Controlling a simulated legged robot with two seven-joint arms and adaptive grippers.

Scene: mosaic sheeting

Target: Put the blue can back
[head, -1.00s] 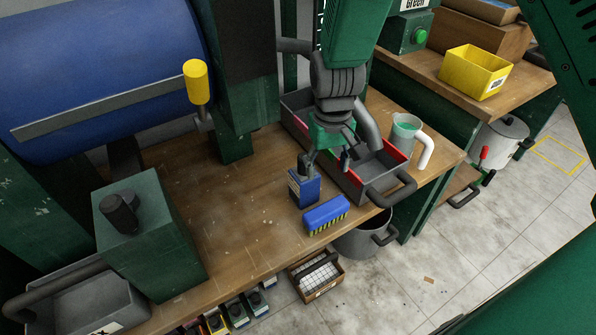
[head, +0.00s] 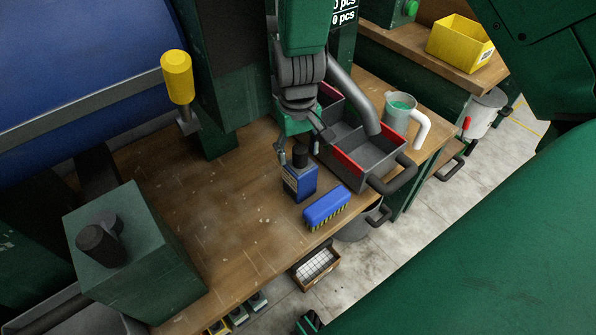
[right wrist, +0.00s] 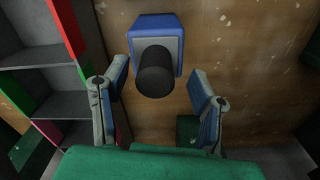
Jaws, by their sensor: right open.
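The blue can (head: 301,184), a boxy can with a pale label and black cap, stands upright on the wooden bench. In the right wrist view the can (right wrist: 153,25) is at top centre, its cap (right wrist: 156,72) pointing toward the camera. My right gripper (head: 301,151) is open just above the can, with one finger on each side of the cap. In the right wrist view the open gripper (right wrist: 159,78) shows gaps between the fingers and the cap. My left gripper is out of view.
A blue brush (head: 327,207) lies right of the can near the bench edge. A grey divided tote (head: 378,160) and a jug (head: 399,118) stand behind it. Several cans (head: 238,316) sit below the front edge. A green box (head: 130,255) stands at left; the middle bench is clear.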

